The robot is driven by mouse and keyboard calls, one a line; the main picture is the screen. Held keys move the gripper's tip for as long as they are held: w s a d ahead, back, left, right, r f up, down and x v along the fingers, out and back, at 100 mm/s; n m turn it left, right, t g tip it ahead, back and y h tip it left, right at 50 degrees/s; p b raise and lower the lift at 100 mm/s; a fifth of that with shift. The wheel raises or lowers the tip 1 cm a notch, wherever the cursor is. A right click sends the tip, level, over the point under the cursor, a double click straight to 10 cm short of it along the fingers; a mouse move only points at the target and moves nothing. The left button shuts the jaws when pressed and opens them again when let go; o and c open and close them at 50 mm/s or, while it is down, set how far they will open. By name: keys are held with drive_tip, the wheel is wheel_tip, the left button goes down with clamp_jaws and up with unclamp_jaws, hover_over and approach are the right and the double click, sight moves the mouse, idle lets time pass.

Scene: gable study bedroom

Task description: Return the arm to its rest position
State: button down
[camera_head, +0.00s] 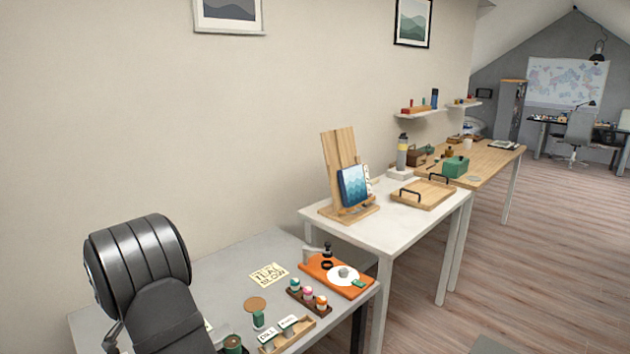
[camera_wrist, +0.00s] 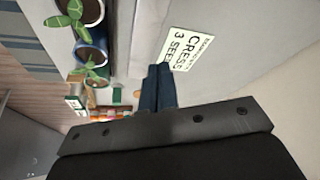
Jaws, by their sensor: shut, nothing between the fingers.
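My gripper (camera_wrist: 158,70) shows in the wrist view, its two dark blue fingers together and nothing between them. The fingertips appear beside a pale card reading "CRESS 3 SEEDS" (camera_wrist: 182,50); I cannot tell the height of the gap. In the head view my dark arm stands at the lower left, over the grey table (camera_head: 220,260), and hides the table's left part. The gripper itself is not visible there.
The grey table holds a "TEAL SLOW" card (camera_head: 268,275), an orange board (camera_head: 312,266) and a small rack of colored pots (camera_head: 296,296). Potted plants (camera_wrist: 90,50) show left in the wrist view. A white table (camera_head: 322,217) with a wooden stand (camera_head: 338,150) adjoins the wall.

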wheel_tip(320, 180, up, 4)
wheel_tip(320, 180, down, 12)
drive_tip(key=shift+r, duration=0.1)
drive_tip(key=shift+s+a+r, duration=0.2)
drive_tip(key=shift+s+a, duration=0.5)
drive_tip(key=shift+a, duration=0.1)
drive_tip(key=w+d, duration=0.3)
drive_tip(key=shift+w+d, duration=0.15)
drive_tip(key=shift+d, duration=0.05)
drive_tip(key=shift+w+d, duration=0.2)
